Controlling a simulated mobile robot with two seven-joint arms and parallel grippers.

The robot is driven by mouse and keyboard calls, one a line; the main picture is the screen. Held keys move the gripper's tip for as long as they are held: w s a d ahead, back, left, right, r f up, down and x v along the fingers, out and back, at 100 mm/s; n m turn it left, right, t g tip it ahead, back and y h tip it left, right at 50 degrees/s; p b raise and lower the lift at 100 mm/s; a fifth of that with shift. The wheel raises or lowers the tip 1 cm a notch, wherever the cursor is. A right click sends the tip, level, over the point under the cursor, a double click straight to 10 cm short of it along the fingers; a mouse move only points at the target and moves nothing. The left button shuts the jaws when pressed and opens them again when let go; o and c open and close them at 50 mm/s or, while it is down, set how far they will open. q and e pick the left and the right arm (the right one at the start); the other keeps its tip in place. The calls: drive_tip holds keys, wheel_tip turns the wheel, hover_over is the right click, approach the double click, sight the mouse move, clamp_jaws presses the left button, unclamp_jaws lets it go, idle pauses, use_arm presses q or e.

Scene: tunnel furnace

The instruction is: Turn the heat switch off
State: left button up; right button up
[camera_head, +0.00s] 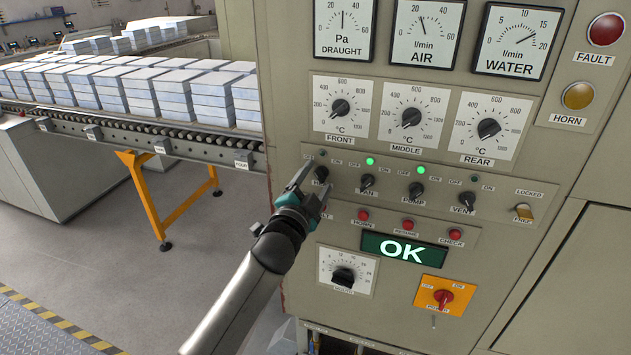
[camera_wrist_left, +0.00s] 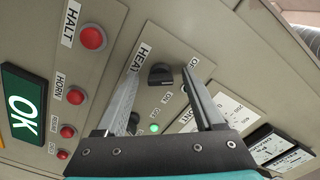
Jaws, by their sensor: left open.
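The heat switch (camera_head: 321,174) is a small black rotary knob at the left end of the switch row on the beige panel. It also shows in the left wrist view (camera_wrist_left: 160,74) beside the HEAT label, in the gap between my fingers. The small lamp (camera_head: 323,153) above it looks dark. My left gripper (camera_head: 302,184) is open, with its fingertips close to the knob at its left and below. I cannot tell whether they touch it. The finger partly covers the HEAT label in the head view. My right gripper is not in view.
The fan switch (camera_head: 367,182) and pump switch (camera_head: 416,190) are to the right, with lit green lamps. Red buttons (camera_head: 363,214) and a green OK display (camera_head: 403,250) sit below. A roller conveyor (camera_head: 190,137) with stacked pale blocks is at left.

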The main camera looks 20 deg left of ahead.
use_arm(q)
drive_tip(key=shift+s, duration=0.1)
drive_tip(key=s+b, duration=0.1)
drive_tip(key=s, duration=1.4)
drive_tip(key=shift+a, duration=0.3)
